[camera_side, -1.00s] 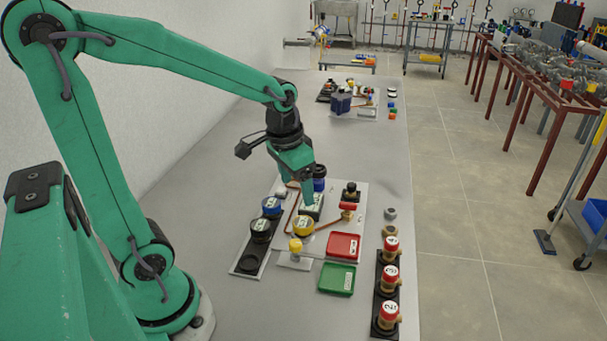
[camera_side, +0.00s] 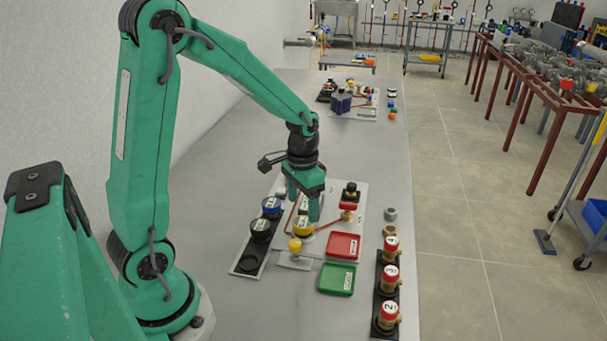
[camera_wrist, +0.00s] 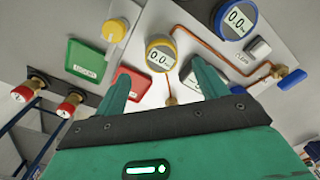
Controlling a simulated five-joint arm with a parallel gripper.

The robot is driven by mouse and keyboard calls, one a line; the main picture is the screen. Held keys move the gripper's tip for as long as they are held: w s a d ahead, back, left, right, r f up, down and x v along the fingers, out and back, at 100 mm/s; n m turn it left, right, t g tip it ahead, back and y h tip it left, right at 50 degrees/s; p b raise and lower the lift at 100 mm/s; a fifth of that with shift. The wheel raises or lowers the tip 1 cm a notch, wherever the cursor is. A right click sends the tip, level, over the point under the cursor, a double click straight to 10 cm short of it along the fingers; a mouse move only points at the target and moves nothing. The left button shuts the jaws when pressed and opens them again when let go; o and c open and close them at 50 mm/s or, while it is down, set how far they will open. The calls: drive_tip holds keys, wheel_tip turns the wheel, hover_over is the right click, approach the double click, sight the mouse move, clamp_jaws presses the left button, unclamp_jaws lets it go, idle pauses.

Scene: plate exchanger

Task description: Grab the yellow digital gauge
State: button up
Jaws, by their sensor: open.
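The yellow digital gauge (camera_side: 303,228) is a round, yellow-rimmed dial on the white panel. In the wrist view the gauge (camera_wrist: 159,56) reads 0.0 and lies ahead of my two fingertips, in line with the space between them. My gripper (camera_side: 304,208) points down above and just behind the gauge, and one finger overlaps its far edge in the side view. In the wrist view my gripper (camera_wrist: 162,80) is open, with nothing between its fingers. I cannot tell the exact height between fingertips and gauge.
A blue gauge (camera_side: 271,206) and a black gauge (camera_side: 260,229) stand left. A yellow knob (camera_side: 296,245) is close in front. The red tray (camera_side: 343,246) and green tray (camera_side: 336,278) lie right. Red-capped valves (camera_side: 390,272) line the table's right side. Copper pipe (camera_wrist: 190,42) runs beside the gauge.

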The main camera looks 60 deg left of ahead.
sight(303, 222)
drive_tip(key=shift+w+f, duration=0.1)
drive_tip(key=shift+f, duration=3.35)
drive_tip(key=c, duration=1.2)
drive_tip(key=shift+r, duration=0.15)
drive_tip(key=shift+r, duration=0.75)
drive_tip(key=r, duration=0.1)
drive_tip(key=d+r, duration=0.1)
drive_tip(key=r, duration=0.1)
drive_tip(key=s+d+r, duration=0.3)
drive_tip(key=d+r, duration=0.3)
drive_tip(key=d, duration=0.4)
drive_tip(key=shift+s+r, duration=0.15)
drive_tip(key=shift+s, duration=0.15)
